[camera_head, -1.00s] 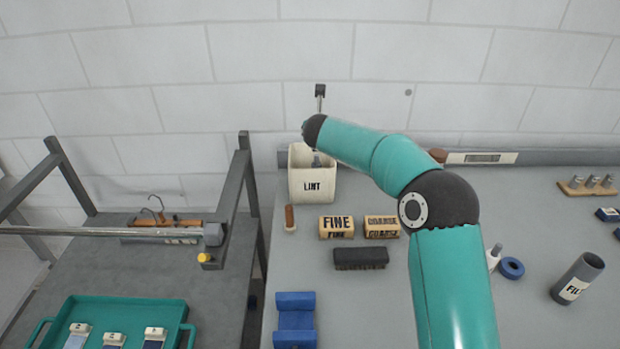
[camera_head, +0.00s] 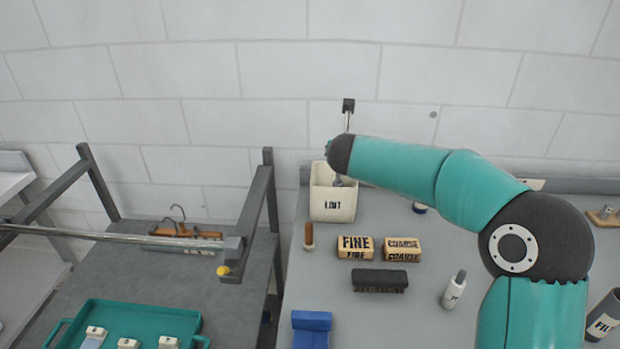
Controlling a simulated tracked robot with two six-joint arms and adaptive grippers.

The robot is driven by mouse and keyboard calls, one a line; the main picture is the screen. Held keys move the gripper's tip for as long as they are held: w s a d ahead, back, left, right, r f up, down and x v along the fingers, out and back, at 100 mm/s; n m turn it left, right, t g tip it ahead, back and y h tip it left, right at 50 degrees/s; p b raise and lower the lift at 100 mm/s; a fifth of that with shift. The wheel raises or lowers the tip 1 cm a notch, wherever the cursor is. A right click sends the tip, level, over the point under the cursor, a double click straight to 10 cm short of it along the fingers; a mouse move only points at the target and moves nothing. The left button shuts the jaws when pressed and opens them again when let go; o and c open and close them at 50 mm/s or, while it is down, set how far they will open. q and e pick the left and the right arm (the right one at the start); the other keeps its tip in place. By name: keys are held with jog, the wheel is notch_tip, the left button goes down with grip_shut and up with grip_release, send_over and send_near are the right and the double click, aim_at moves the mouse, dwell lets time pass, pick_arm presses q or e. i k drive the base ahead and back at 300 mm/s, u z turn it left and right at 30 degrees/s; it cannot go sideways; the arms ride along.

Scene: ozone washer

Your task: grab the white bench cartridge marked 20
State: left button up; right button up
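A small white cylinder (camera_head: 453,290) with a grey top stands slightly tilted in the picture on the grey bench, left of my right arm's elbow. Its label is too small to read, so I cannot tell whether it is marked 20. My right arm comes in from the lower right and bends left, its dark end in front of the lint bin. No gripper fingers show on it. My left arm and gripper are not in view.
The white LINT bin (camera_head: 332,204) stands by the wall. FINE (camera_head: 355,247) and COARSE (camera_head: 402,249) blocks, a black brush (camera_head: 380,280) and a blue block (camera_head: 311,328) lie nearby. A teal tray (camera_head: 187,318) holds white-topped pieces. A grey labelled tube (camera_head: 606,322) is far right.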

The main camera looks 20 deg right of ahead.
aim_at(456, 285)
jog(key=k, duration=1.5)
